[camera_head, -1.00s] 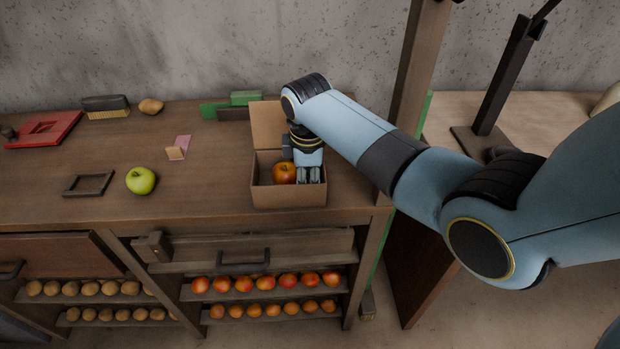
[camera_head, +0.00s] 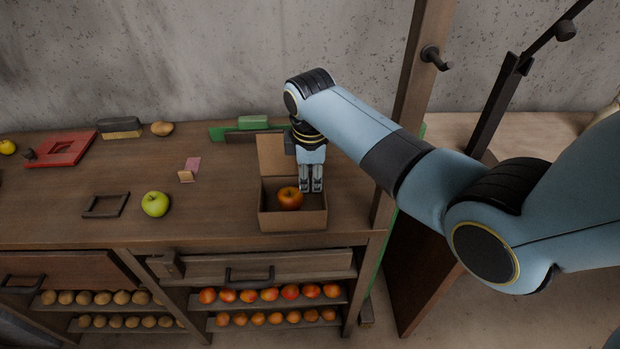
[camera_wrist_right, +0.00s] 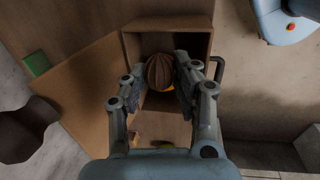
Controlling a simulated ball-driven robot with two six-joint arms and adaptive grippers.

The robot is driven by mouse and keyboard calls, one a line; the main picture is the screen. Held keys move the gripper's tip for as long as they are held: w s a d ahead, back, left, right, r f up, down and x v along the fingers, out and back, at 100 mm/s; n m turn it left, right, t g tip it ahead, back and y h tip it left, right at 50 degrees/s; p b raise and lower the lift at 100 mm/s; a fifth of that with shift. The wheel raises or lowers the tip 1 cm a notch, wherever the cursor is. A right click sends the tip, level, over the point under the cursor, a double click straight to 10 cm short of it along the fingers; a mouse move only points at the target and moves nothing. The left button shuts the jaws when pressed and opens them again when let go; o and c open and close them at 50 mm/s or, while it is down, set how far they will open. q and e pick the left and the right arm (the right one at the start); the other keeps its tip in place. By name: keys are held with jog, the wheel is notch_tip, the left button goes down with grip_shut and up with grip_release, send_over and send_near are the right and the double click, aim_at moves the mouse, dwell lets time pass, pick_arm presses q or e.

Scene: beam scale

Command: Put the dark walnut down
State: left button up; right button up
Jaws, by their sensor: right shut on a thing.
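My right gripper (camera_head: 311,186) is over the right part of an open cardboard box (camera_head: 292,222). In the right wrist view its fingers (camera_wrist_right: 182,85) are shut on a round, ribbed brown walnut (camera_wrist_right: 159,70), with the box (camera_wrist_right: 165,24) around and below it in the picture. The walnut does not show in the head view, where the fingers hide it. A red-orange apple (camera_head: 290,198) sits in the box, left of the fingers. A bit of orange shows just beyond the walnut in the wrist view. My left gripper is not in view.
The box's raised flap (camera_head: 272,156) stands at its back. A green apple (camera_head: 155,204), a dark frame (camera_head: 106,205), a red board (camera_head: 66,148) and a brush (camera_head: 120,127) lie to the left. A wooden post (camera_head: 408,110) rises on the right.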

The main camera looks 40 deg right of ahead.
aim_at(310, 203)
jog(key=shift+n, duration=0.3)
jog(key=shift+f+b, duration=2.2)
jog(key=shift+f, duration=1.6)
jog(key=shift+f+b, duration=0.3)
jog(key=shift+f, duration=0.25)
jog(key=o, duration=1)
jog(key=shift+a, duration=0.1)
